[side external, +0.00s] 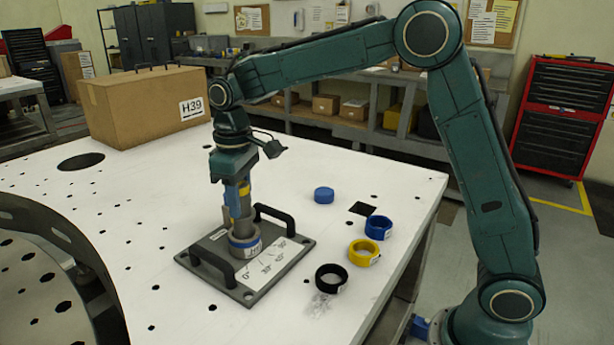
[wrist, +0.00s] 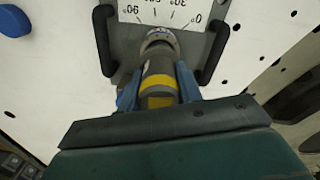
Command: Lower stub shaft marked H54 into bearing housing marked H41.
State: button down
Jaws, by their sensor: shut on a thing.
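My gripper (side external: 237,208) points straight down and is shut on a grey stub shaft with yellow bands (side external: 241,225). In the wrist view the shaft (wrist: 158,82) stands between the blue fingers of my gripper (wrist: 157,90). The bearing housing (side external: 246,246), a round grey-and-blue collar with a white label, is directly below on a grey plate (side external: 212,285). The shaft looks upright and its lower end meets the housing's top; I cannot tell how deep it sits. The housing's label is only partly readable, and no H54 mark shows on the shaft.
The plate has two black handles (side external: 212,267) and a white angle scale (side external: 272,264). Black (side external: 330,279), yellow (side external: 363,252) and blue (side external: 378,228) rings and a blue disc (side external: 324,195) lie to the right. A cardboard box marked H39 (side external: 140,110) stands behind. Table between is clear.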

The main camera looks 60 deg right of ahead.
jog(key=shift+f, duration=1.6)
jog(key=shift+f, duration=0.15)
jog(key=c, duration=0.9)
grip_release()
jog(key=shift+f, duration=0.1)
notch_tip(320, 180, up, 14)
jog(key=shift+f, duration=0.1)
dwell(0.3)
